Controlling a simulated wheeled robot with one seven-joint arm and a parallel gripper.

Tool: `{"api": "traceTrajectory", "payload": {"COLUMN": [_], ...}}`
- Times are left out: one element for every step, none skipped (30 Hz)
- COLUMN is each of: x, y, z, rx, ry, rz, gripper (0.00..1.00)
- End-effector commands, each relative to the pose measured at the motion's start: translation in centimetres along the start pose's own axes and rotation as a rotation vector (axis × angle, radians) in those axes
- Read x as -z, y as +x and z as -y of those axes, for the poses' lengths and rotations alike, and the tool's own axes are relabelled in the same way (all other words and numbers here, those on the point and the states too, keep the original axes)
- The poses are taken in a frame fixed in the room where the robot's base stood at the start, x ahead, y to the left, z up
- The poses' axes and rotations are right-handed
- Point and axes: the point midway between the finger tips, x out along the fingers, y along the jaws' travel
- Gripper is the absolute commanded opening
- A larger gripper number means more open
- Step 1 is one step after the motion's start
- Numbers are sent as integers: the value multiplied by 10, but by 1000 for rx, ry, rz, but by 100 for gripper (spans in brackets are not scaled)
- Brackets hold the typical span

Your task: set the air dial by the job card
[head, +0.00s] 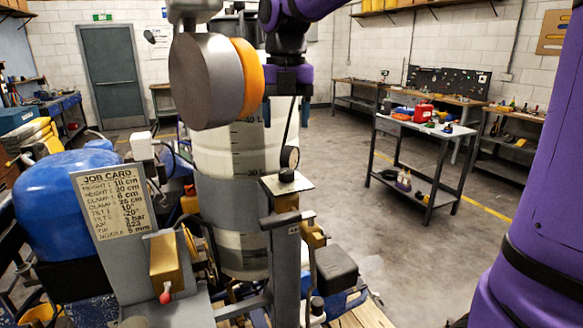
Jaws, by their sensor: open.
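The job card (111,201) is a cream sign on a grey post at the left, with height, clamp, tilt, air, tip and nozzle lines. Its air line appears to read 3 bar; the small print is blurred. A small round gauge with a dark rim (290,157) stands right of the tall graduated tank. Below it a black knob (287,174) sits on a light plate. I cannot tell for sure which is the air dial. My gripper (289,88), at the end of the purple arm, is open above the gauge, apart from it. Its fingertips are not clear.
The graduated tank (232,155) stands behind the post. A blue rounded tank (66,196) is at the left. A tan box with a red-tipped lever (166,262) is at front. A dark trolley (421,160) stands at the right, with clear concrete floor before it.

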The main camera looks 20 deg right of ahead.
Motion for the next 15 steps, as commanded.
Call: {"api": "traceTrajectory", "payload": {"x": [0, 0, 0, 0, 0, 0, 0, 0, 0, 0, 0, 0, 0, 0, 0], "y": [2, 4, 7, 10, 14, 20, 25, 30, 38, 43, 49, 56, 61, 67, 73], "z": [0, 0, 0, 0, 0, 0, 0, 0, 0, 0, 0, 0, 0, 0, 0], "rx": [1, 1, 2, 2, 2, 2, 3, 2, 3, 3, 3, 2, 3, 2, 3], "ry": [-7, -9, -9, -9, -8, -8, -7, -7, -7, -7, -6, -6, -6, -6, -6], "rz": [-2, -2, -3, -3, -3, -4, -4, -4, -5, -4, -5, -4, -4, -4, -4], "gripper": [61, 61, 61, 61, 61, 61, 61, 61, 61, 61, 61, 61, 61, 61, 61]}}
